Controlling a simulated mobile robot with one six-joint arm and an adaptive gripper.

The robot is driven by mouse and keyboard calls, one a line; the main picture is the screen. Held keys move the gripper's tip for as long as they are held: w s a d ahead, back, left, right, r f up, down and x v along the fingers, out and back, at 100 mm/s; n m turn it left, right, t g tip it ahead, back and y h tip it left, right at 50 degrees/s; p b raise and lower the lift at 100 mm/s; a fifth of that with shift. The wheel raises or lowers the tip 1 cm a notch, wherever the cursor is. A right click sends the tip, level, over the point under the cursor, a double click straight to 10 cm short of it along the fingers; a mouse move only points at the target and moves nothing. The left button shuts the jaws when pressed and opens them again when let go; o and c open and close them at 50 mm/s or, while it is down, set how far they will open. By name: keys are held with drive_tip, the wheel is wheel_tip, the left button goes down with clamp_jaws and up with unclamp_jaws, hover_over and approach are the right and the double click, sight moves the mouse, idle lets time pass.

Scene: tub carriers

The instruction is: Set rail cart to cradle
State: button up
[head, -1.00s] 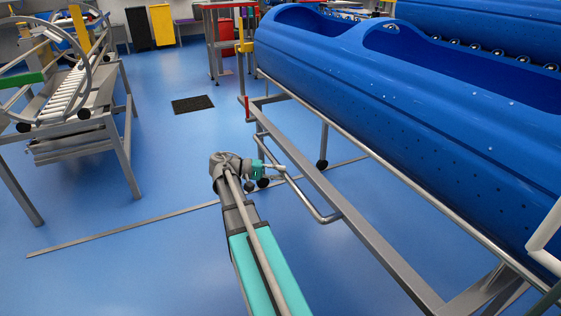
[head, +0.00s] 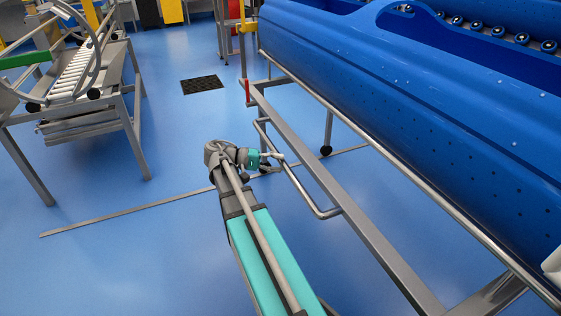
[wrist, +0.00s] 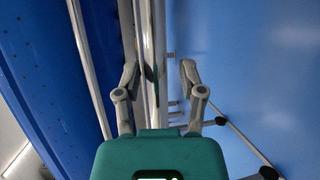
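The rail cart is a long steel frame (head: 336,185) under a big blue tub (head: 400,120), on the right in the head view. A bent steel handle bar (head: 297,188) sticks out from its near side. My gripper (head: 275,158) is at this bar. In the wrist view my gripper (wrist: 158,72) has its two fingers spread apart, with steel bars running lengthwise behind and between them. I cannot tell whether a finger touches the bar. I cannot tell for sure which thing is the cradle; a stand with rollers and a hoop (head: 92,62) is at the left.
A thin metal strip (head: 130,211) crosses the blue floor below my arm. A dark mat (head: 202,84) lies farther back. A black caster (head: 326,151) stands under the cart.

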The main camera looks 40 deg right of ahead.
drive_tip(key=shift+r, duration=0.1)
drive_tip(key=shift+c, duration=0.7)
drive_tip(key=shift+r, duration=0.1)
drive_tip(key=c, duration=0.4)
drive_tip(key=shift+w+a+r+p, duration=0.2)
drive_tip(key=shift+r+p, duration=0.15)
drive_tip(key=shift+p, duration=0.4)
clamp_jaws()
drive_tip(key=a+r+n+t+y+p, duration=0.3)
drive_tip(key=a+r+t+y+p, duration=0.2)
drive_tip(key=a+r+p, duration=1.1)
drive_tip(key=w+a+r+n+t+y+p, duration=0.1)
drive_tip(key=a+r+n+t+y+p, duration=0.3)
drive_tip(key=a+r+p, duration=1.2)
wheel_tip(320, 180, up, 2)
drive_tip(key=t+y+p, duration=0.1)
drive_tip(key=y+p, duration=0.1)
drive_tip(key=p, duration=1.4)
drive_tip(key=shift+w+a+r+t+y+p, duration=0.15)
drive_tip(key=shift+w+a+t+y+p, duration=0.15)
drive_tip(key=shift+a+y+p, duration=0.1)
